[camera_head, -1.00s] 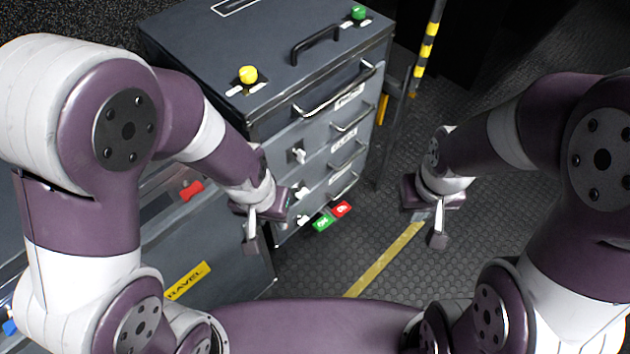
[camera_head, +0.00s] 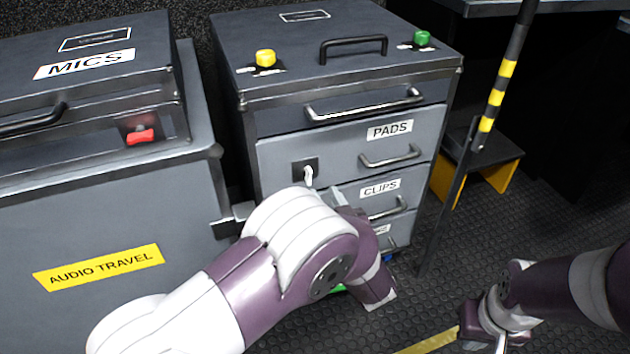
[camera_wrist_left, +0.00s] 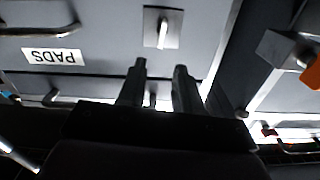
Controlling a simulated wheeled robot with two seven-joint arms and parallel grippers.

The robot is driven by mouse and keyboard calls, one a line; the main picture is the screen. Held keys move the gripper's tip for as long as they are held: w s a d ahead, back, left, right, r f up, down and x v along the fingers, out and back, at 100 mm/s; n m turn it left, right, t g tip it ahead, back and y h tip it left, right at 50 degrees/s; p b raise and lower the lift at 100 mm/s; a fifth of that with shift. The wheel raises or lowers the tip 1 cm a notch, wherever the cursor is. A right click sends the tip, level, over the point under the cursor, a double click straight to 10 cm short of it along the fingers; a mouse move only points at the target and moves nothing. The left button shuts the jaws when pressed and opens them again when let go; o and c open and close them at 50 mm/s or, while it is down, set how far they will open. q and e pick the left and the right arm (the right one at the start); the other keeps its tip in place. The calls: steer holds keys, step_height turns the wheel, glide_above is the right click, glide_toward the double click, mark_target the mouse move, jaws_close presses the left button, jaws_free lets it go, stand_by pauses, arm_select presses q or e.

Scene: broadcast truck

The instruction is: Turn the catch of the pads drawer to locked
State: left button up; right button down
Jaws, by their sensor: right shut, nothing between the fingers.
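The pads drawer (camera_head: 345,147) is the upper labelled drawer of a grey cabinet and looks shut. Its catch (camera_head: 309,177) is a small white lever on a dark plate at the drawer's left side, pointing roughly downward. The catch also shows upside down in the left wrist view (camera_wrist_left: 162,33), with its lever upright in that picture. My left gripper (camera_wrist_left: 160,78) has its two dark fingers apart, near the catch in that view, with nothing clearly held. In the head view my left arm hides it. My right gripper (camera_head: 495,346) is shut, partly cut off at the bottom edge.
The clips drawer (camera_head: 352,190) lies below, partly behind my left arm. The grey audio travel case (camera_head: 100,220) stands left, with a dark block (camera_head: 232,218) beside the cabinet. A striped pole (camera_head: 493,105) stands right. Yellow (camera_head: 265,58) and green (camera_head: 422,38) knobs top the cabinet.

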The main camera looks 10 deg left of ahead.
mark_target(311, 174)
arm_select(q)
steer(key=b+x, duration=0.1)
steer(key=x, duration=0.2)
steer(key=b+x, duration=0.1)
steer(key=x, duration=0.3)
steer(key=shift+w+a+f, duration=0.1)
steer(key=shift+f, duration=0.1)
steer(key=shift+w+a+r+b, duration=0.15)
steer(key=shift+w+a+b, duration=0.15)
steer(key=shift+w, duration=0.1)
jaws_close()
